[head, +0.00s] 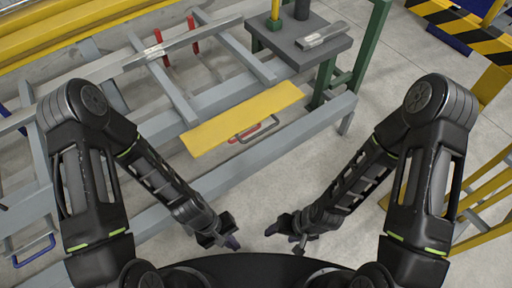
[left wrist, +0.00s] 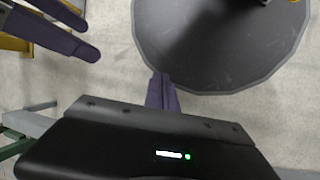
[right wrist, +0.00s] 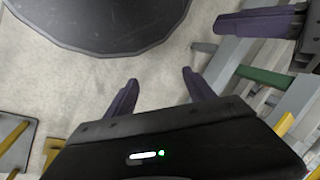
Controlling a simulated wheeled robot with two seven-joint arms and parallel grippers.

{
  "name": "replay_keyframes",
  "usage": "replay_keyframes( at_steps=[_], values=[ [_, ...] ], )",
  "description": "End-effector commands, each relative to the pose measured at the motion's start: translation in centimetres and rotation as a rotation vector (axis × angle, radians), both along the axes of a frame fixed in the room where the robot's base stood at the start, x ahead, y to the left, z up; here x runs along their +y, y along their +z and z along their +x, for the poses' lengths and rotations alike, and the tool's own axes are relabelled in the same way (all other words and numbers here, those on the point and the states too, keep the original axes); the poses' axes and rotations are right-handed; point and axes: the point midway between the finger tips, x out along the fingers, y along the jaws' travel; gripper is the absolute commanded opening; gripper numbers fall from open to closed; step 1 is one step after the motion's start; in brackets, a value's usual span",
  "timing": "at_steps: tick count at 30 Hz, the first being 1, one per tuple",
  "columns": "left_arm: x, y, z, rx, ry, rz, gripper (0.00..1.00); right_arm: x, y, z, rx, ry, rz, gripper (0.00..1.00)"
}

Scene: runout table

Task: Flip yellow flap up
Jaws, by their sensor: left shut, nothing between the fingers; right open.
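The yellow flap (head: 243,117) is a long flat panel at the near side of the grey runout table frame (head: 250,155), slanting up to the right. A metal loop handle (head: 256,130) and a red part show beneath its near edge. My left gripper (head: 234,243) hangs below and nearer than the flap, apart from it. In the left wrist view its purple fingers (left wrist: 162,92) are together and empty. My right gripper (head: 300,246) is also low and near my body, apart from the flap. In the right wrist view its fingers (right wrist: 156,88) are spread, with nothing between.
A dark grey stand (head: 300,42) with a metal piece on it is at the top, beside a green post (head: 368,40). Yellow rails and a striped black-yellow barrier (head: 465,30) stand at right. Concrete floor between my arms is clear.

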Motion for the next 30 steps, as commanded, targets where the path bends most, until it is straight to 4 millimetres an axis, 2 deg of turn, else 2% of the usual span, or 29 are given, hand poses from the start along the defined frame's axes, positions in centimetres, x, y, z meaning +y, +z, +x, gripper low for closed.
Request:
replay_keyframes(
  at_steps=[1,4,5,7,8,9,11,13,15,18,21,24,30],
  values=[
    [-0.6,-3.9,-0.2,0.092,0.087,-0.028,0.0,-0.1,-4.0,0.1,-0.001,-0.004,-0.002,0.63],
    [-3.1,-7.1,0.0,0.308,0.297,-0.137,0.0,-0.4,-8.4,0.4,-0.006,-0.01,-0.006,0.63],
    [-4.0,-7.8,0.5,0.375,0.368,-0.186,0.0,-0.5,-9.8,0.5,-0.007,-0.012,-0.007,0.63],
    [-6.4,-8.9,2.8,0.523,0.54,-0.328,0.0,-0.7,-13.1,0.7,-0.01,-0.016,-0.011,0.63],
    [-7.3,-9.0,4.4,0.583,0.615,-0.404,0.0,-0.8,-14.4,0.7,-0.012,-0.019,-0.012,0.63],
    [-8.3,-9.1,6.9,0.654,0.715,-0.513,0.0,-0.9,-16.1,0.9,-0.013,-0.021,-0.014,0.63],
    [-8.9,-8.7,11.3,0.738,0.854,-0.692,0.0,-1.0,-18.5,1.0,-0.016,-0.025,-0.016,0.63],
    [-8.2,-8.0,16.7,0.8,0.99,-0.907,0.0,-1.2,-20.8,1.2,-0.019,-0.029,-0.018,0.63],
    [-6.3,-7.3,21.4,0.826,1.095,-1.105,0.0,-1.3,-22.6,1.3,-0.021,-0.032,-0.02,0.63],
    [-3.0,-6.2,26.2,0.826,1.193,-1.33,0.0,-1.4,-24.3,1.4,-0.023,-0.035,-0.023,0.63],
    [-0.6,-5.4,28.7,0.812,1.241,-1.463,0.0,-1.5,-25.0,1.5,-0.024,-0.037,-0.023,0.63],
    [0.4,-4.9,29.5,0.804,1.257,-1.514,0.0,-1.5,-25.0,1.5,-0.025,-0.037,-0.024,0.63],
    [0.4,-4.7,29.6,0.805,1.258,-1.515,0.0,-1.5,-24.8,1.5,-0.025,-0.037,-0.024,0.63]
  ],
)
